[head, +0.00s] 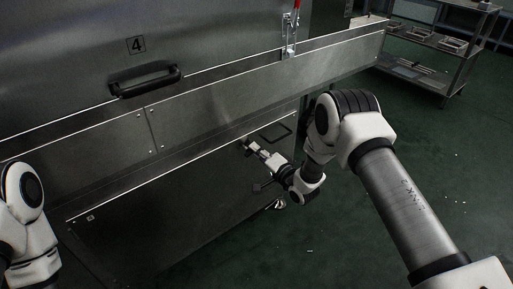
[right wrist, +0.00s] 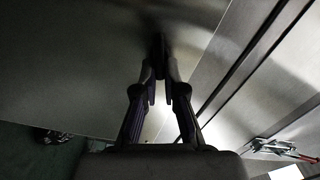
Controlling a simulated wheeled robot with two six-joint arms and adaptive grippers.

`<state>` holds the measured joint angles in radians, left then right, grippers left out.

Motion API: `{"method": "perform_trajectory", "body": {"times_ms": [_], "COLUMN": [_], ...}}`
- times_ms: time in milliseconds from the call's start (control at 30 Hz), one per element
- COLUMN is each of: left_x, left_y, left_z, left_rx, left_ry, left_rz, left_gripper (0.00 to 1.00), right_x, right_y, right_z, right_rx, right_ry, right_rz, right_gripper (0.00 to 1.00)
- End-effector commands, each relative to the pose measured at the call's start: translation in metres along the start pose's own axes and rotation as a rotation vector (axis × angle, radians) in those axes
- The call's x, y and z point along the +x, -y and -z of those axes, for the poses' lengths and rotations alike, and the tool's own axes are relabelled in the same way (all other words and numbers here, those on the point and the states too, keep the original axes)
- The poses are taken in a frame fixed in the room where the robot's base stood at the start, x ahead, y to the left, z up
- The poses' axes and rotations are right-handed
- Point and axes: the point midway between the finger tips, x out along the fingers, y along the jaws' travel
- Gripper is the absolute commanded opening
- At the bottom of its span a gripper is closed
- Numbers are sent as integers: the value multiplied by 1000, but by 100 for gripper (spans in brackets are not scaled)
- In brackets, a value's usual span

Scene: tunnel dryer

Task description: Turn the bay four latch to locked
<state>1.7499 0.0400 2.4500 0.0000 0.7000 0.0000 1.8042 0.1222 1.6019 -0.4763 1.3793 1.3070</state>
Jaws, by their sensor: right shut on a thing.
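The panel marked 4 (head: 136,45) has a dark bar handle (head: 146,80) below its number. My right gripper (head: 250,147) is at the lower metal panel, below the long ledge. It is shut on a small dark latch (right wrist: 160,44), which stands out from the panel and is mostly hidden by the fingers. In the right wrist view the two fingers (right wrist: 160,80) close toward the latch's dark end. The angle of the latch cannot be read clearly. Part of my left arm shows at the left edge of the head view, but its gripper is out of view.
A red-handled toggle clamp (head: 290,35) stands on the ledge (head: 215,95) above; it also shows in the right wrist view (right wrist: 285,149). A thin dark loop handle (head: 277,132) is right of my gripper. A steel shelf rack (head: 436,48) stands far right. The green floor between is open.

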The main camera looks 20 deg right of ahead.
Motion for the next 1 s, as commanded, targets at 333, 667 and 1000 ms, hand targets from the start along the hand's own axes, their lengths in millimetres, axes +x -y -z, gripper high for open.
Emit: {"method": "perform_trajectory", "body": {"times_ms": [333, 667, 1000], "left_x": [-5, -6, -6], "left_y": [0, 0, 0], "left_z": [0, 0, 0], "left_rx": [0, 0, 0], "left_ry": [0, 0, 0], "left_rz": [0, 0, 0], "left_gripper": [34, 34, 34], "right_x": [0, 0, 0], "right_y": [-5, -7, -7], "right_z": [-1, -2, -2], "right_rx": [246, 340, 347], "right_ry": [1, 1, 1], "right_rz": [-2, -1, -2], "right_gripper": [0, 0, 0]}}
